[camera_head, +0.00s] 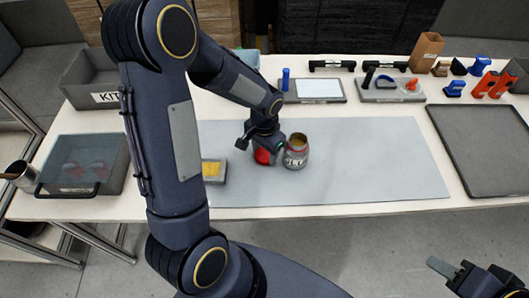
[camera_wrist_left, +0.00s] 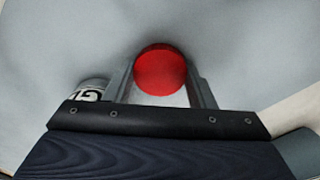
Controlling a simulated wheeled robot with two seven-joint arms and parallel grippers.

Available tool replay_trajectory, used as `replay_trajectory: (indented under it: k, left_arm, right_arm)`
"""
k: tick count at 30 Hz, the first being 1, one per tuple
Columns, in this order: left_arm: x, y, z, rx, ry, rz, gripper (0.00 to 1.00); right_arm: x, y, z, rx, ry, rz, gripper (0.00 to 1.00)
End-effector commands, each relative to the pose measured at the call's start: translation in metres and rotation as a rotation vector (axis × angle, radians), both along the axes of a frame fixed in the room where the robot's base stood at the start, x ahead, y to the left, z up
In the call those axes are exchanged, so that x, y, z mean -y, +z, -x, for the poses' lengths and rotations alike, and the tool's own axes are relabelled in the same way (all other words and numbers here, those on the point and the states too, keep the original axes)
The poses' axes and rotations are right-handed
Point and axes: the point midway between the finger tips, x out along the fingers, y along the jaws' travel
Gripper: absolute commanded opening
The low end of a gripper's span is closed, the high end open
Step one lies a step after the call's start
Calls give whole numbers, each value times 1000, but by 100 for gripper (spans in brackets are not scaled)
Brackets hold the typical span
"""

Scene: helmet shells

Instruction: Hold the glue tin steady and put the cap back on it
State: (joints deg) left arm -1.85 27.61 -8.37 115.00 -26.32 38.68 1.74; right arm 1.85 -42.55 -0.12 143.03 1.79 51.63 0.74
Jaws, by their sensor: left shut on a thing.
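The glue tin (camera_head: 296,157) stands open and upright on the grey mat, its yellowish-brown mouth facing up. Part of it shows in the left wrist view (camera_wrist_left: 90,90), left of the fingers. My left gripper (camera_head: 264,150) is shut on the round red cap (camera_head: 262,156), just left of the tin. The cap shows between the two fingers in the left wrist view (camera_wrist_left: 160,75). Whether the cap touches the mat is unclear. My right gripper (camera_head: 445,270) is at the bottom right, away from the table and partly out of frame; its opening is unclear.
A small grey block with a yellow top (camera_head: 213,170) lies left of the cap. The mat (camera_head: 380,160) is clear to the right. Grey trays with tools (camera_head: 390,95) stand along the back. A large dark tray (camera_head: 485,150) is at right, a clear-lidded bin (camera_head: 85,165) at left.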

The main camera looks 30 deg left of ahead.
Motion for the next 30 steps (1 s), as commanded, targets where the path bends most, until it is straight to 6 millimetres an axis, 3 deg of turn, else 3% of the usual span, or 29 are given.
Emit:
replay_trajectory:
  k: [5, 11, 20, 24, 30]
  left_arm:
    - [0, 6, -1, 2, 0, 0, 26]
    - [0, 32, -2, 8, 0, 1, 26]
    - [-8, 96, 53, 8, 2, 1, 26]
    - [-13, 107, 86, 5, 2, 1, 26]
    - [-17, 121, 119, 4, 1, 1, 26]
  right_arm:
    - [0, 0, 0, 0, 0, 0, 39]
    - [0, 2, 0, 0, 0, 0, 39]
    - [0, 1, 0, 0, 0, 0, 39]
    - [0, -3, 0, 0, 0, 0, 39]
    - [0, -3, 0, 0, 0, 0, 39]
